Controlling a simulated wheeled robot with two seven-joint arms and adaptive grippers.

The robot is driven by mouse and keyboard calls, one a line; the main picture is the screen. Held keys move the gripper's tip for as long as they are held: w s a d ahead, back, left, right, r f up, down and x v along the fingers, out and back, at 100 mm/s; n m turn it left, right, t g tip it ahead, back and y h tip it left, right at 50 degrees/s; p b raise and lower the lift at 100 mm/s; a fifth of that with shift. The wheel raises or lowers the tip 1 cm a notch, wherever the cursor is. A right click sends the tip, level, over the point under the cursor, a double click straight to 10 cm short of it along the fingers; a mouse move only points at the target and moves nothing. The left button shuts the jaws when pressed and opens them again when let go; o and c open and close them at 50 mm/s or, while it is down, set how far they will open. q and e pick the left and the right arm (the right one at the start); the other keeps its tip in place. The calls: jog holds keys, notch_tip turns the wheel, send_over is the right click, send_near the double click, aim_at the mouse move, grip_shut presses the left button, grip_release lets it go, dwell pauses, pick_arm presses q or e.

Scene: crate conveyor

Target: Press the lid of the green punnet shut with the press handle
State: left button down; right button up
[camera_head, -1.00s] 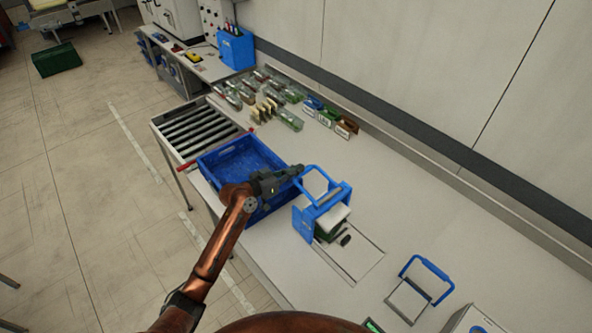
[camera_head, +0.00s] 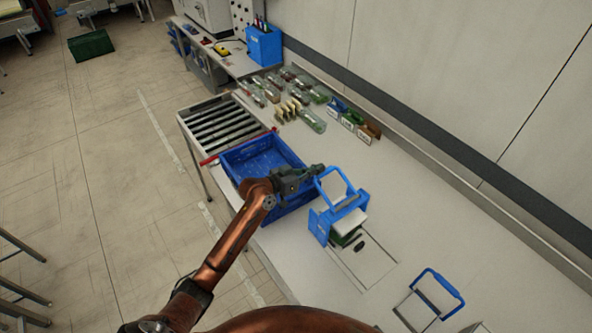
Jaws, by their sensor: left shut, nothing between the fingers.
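The blue press (camera_head: 321,229) stands on the worktable, right of the blue crate. Its blue loop handle (camera_head: 349,184) is raised at an angle above the frame. The green punnet (camera_head: 345,238) sits under the press plate and is mostly hidden, so I cannot tell how its lid sits. My left gripper (camera_head: 319,169) is shut and empty, with its tips right at the upper left of the loop handle. I cannot tell whether they touch it. My right gripper is not in view.
An empty-looking blue crate (camera_head: 229,166) stands close under my left forearm. A roller conveyor (camera_head: 213,123) is behind it. Clear punnets (camera_head: 312,121) and labelled holders (camera_head: 366,134) line the back. A second blue-handled frame (camera_head: 437,284) lies at the front right.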

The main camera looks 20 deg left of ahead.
pick_arm(q)
jog(key=r+b+v, duration=0.1)
jog(key=b+v, duration=0.1)
jog(key=v, duration=0.8)
jog(key=shift+d+r, duration=0.2)
jog(key=shift+r, duration=0.15)
jog(key=shift+s, duration=0.15)
dwell(0.3)
